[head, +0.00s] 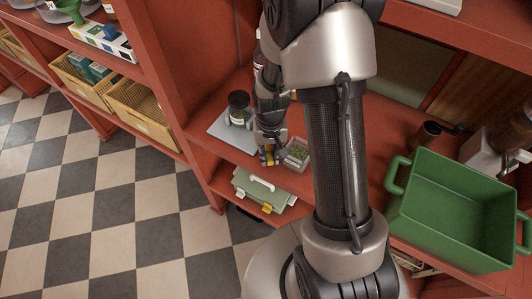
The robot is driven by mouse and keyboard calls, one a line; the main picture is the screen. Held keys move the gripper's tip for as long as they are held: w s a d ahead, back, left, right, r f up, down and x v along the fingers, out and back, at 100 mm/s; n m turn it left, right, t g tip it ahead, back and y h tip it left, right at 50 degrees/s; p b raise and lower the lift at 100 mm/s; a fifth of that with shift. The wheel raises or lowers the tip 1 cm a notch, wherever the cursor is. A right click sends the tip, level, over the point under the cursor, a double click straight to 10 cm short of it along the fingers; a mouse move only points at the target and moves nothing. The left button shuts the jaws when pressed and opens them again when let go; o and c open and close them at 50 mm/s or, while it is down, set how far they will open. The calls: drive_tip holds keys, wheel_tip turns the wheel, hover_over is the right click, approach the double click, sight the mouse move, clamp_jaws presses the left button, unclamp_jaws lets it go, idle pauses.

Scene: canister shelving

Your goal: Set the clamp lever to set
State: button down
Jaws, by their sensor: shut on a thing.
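My gripper (267,145) points down at the shelf's front edge, between a jar and a small clear container. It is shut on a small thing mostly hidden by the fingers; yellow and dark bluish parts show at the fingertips. I cannot make out the clamp lever or its position; it may be behind the gripper. The clear container (297,153) with green contents stands just right of the fingers; I cannot tell whether they touch it. The dark-lidded jar (239,108) stands upright on a grey tray (219,128) to the left.
A pale green box (243,188) with a white handle and yellow clips sits below the gripper. A green crate (447,221) stands at the right, near a brown cup (425,137). Yellow baskets (141,110) line the left shelf. The checkered floor is clear.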

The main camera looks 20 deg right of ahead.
idle(0.3)
drive_tip(key=c, duration=1.4)
unclamp_jaws()
